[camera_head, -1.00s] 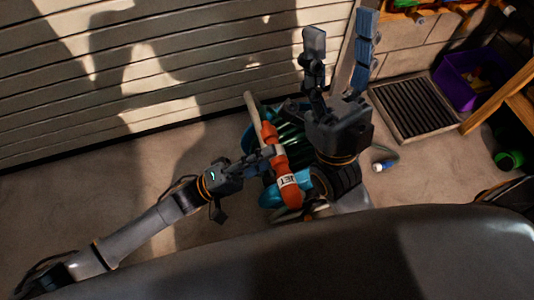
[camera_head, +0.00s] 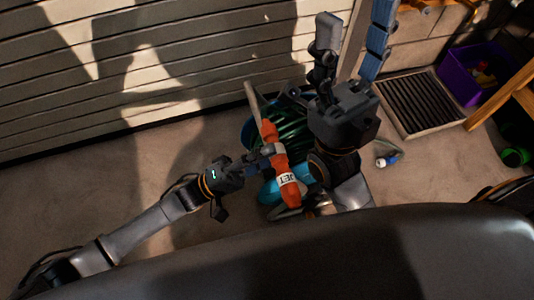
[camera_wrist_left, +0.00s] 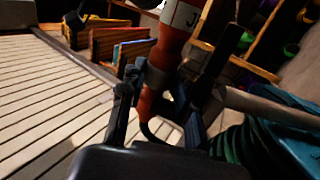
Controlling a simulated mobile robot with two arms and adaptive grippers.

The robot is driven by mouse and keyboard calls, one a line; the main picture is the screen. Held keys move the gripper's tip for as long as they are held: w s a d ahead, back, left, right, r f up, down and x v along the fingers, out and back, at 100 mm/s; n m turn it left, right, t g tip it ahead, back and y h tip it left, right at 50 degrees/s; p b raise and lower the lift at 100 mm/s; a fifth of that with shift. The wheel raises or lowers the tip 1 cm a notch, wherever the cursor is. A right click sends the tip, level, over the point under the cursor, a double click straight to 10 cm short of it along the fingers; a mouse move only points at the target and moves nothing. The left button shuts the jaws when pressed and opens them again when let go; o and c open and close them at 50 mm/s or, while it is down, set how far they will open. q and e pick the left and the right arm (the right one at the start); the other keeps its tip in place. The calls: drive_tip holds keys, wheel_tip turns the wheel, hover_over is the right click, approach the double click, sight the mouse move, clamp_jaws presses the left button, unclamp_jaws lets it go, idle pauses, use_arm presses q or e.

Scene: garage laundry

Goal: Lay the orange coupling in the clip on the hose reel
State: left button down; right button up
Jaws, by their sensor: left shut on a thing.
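The orange coupling (camera_head: 270,134) carries a white band with the letters JET. My left gripper (camera_head: 272,150) is shut on it, above the hose reel in the head view. In the left wrist view the coupling (camera_wrist_left: 169,50) runs between the fingers, with a dark hose at its lower end. The hose reel (camera_head: 248,132), teal with coiled green hose, lies behind and below the coupling, partly covered by my arms. I cannot make out the clip. My right gripper (camera_head: 356,18) is open and empty, its fingers spread apart beyond the reel.
A slatted shutter (camera_head: 120,85) stands at the back. A dark floor grate (camera_head: 420,103), a purple bin (camera_head: 463,88) and a blue-white hose connector (camera_head: 387,159) are on the right. Bare floor lies left of the reel.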

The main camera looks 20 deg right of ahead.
use_arm(q)
drive_tip(key=f, duration=0.2)
drive_tip(key=shift+s+f+y, duration=0.2)
drive_tip(key=shift+f+y, duration=0.1)
drive_tip(key=c, duration=0.9)
unclamp_jaws()
drive_tip(key=shift+a, duration=0.1)
drive_tip(key=shift+t, duration=0.4)
drive_tip(key=r+v, duration=0.1)
drive_tip(key=v, duration=1)
drive_tip(key=shift+w+a, duration=0.3)
